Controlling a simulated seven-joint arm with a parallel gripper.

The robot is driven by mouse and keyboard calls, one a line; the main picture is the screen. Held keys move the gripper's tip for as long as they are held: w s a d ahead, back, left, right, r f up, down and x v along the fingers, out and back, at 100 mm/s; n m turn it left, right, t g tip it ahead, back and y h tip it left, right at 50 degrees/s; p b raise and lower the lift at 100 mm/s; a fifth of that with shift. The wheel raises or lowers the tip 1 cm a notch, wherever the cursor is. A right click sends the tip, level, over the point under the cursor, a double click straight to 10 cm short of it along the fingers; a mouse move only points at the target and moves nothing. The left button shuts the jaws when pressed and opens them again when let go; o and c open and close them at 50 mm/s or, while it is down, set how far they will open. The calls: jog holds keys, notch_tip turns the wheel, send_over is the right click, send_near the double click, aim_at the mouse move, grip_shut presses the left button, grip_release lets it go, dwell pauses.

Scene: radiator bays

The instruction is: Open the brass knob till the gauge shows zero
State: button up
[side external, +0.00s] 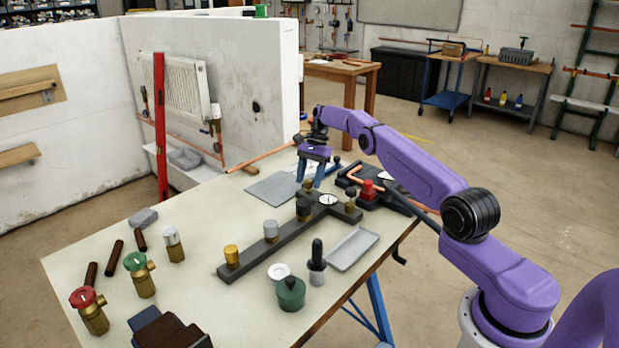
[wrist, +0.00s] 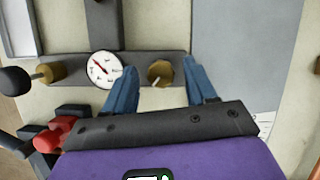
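A brass knob (wrist: 160,72) with a pale mark on it sits on the dark manifold bar (wrist: 190,66). In the wrist view it lies between the two blue fingers of my gripper (wrist: 159,66), with gaps on both sides. My gripper is open. In the side view my gripper (side external: 310,184) points down over the manifold's far end, around the same brass knob (side external: 308,186). The round white gauge (wrist: 104,69) is left of the knob; its needle slants to the upper left, but its numbers are too small to read. The gauge (side external: 327,199) also shows in the side view.
A black-topped valve (wrist: 18,80) stands beyond the gauge. The long bar carries a gold cap (side external: 231,252), a grey cap (side external: 271,229) and a black cap (side external: 303,207). A grey plate (side external: 272,188) lies flat behind.

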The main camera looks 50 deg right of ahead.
aim_at(311, 181)
jog(key=shift+r, duration=1.65)
jog(key=shift+s+a+r, duration=0.15)
jog(key=shift+s+r, duration=0.3)
jog(key=shift+r, duration=0.2)
jog(key=s+a+r, duration=0.4)
jog(key=s+r, duration=0.4)
jog(key=s, duration=0.4)
jog(key=shift+s+r, duration=0.2)
